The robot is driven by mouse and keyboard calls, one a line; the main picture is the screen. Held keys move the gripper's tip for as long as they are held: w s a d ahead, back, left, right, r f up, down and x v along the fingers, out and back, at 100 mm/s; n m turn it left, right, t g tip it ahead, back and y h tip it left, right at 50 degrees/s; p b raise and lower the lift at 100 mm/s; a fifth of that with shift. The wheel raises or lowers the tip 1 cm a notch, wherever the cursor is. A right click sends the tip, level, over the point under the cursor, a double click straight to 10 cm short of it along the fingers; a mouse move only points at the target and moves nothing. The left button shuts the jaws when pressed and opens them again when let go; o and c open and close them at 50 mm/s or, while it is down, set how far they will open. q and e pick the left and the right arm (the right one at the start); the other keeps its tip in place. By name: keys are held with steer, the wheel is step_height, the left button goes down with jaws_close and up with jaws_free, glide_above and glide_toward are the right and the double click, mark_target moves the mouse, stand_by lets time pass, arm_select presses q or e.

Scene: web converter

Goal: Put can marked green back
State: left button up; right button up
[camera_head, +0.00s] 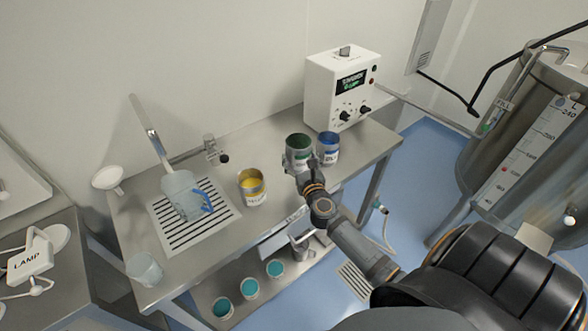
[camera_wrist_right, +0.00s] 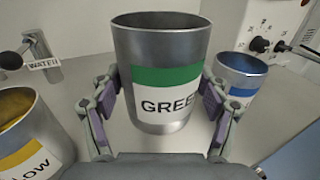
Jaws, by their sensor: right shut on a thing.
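The can marked green (camera_head: 298,146) is a metal can with a green band and a white label; it is at the back right of the steel table. In the right wrist view the green can (camera_wrist_right: 163,75) stands upright between both fingers. My right gripper (camera_head: 299,163) is shut on it, and in the wrist view the gripper's pads (camera_wrist_right: 164,103) touch its two sides. I cannot tell whether the can's base rests on the table. My left gripper is not in view.
The blue can (camera_head: 328,147) stands close on the right, and the yellow can (camera_head: 251,187) stands to the left. A control box (camera_head: 341,88) is behind. A clear beaker (camera_head: 184,194) sits on the drain grate (camera_head: 163,232). Teal cans (camera_head: 249,288) stand on the lower shelf.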

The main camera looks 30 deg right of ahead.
steer(key=w+f, duration=0.1)
steer(key=w+f+b, duration=0.1)
steer(key=f, duration=0.1)
steer(key=shift+w, duration=0.15)
steer(key=f, duration=0.1)
steer(key=f+b, duration=0.2)
steer(key=shift+w+f, duration=0.25)
steer(key=shift+f, duration=0.05)
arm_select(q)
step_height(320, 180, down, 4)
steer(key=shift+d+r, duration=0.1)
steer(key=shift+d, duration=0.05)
arm_select(e)
steer(key=shift+f, duration=0.1)
steer(key=shift+f, duration=0.15)
steer(key=o, duration=1.5)
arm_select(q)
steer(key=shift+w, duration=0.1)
